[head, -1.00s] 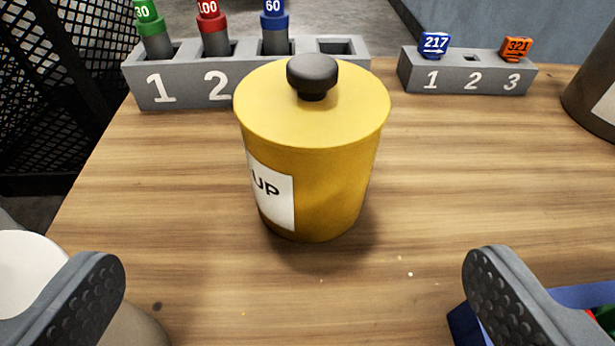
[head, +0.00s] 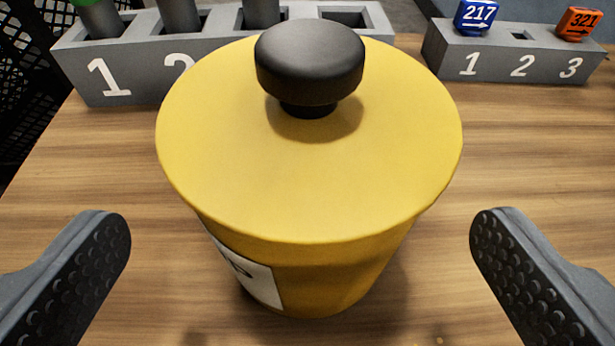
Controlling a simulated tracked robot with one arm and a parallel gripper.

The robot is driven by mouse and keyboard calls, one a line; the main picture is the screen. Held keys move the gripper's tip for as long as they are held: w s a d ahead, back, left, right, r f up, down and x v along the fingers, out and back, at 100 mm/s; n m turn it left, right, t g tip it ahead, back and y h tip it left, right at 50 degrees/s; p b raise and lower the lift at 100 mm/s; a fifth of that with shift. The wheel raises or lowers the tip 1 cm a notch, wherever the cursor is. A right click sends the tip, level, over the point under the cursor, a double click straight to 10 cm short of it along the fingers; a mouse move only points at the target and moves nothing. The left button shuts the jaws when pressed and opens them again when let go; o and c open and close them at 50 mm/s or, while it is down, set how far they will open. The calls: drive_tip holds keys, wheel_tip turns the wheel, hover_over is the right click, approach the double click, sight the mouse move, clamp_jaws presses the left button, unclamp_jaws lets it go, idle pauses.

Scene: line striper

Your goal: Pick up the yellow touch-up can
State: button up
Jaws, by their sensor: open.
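The yellow touch-up can (head: 300,190) stands upright on the wooden table in the middle of the head view. It has a flat yellow lid with a black knob (head: 310,65) and a white label (head: 248,275) low on its left front, only partly seen. My gripper (head: 300,255) is open, with one dark padded finger to the left of the can and one to the right. Both fingers are apart from the can, with wood showing between, and they sit toward the near side of it.
Behind the can is a grey numbered rack (head: 125,85) holding several upright cylinders; its rightmost slot looks empty. At the back right a smaller grey block (head: 520,62) holds a blue 217 tag (head: 477,14) and an orange 321 tag (head: 578,22), its middle slot empty. The table (head: 540,160) right of the can is clear.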

drive_tip(key=shift+b+x, duration=0.45)
drive_tip(key=shift+x, duration=2.1)
drive_tip(key=shift+d, duration=0.2)
drive_tip(key=shift+c, duration=0.3)
drive_tip(key=c, duration=1)
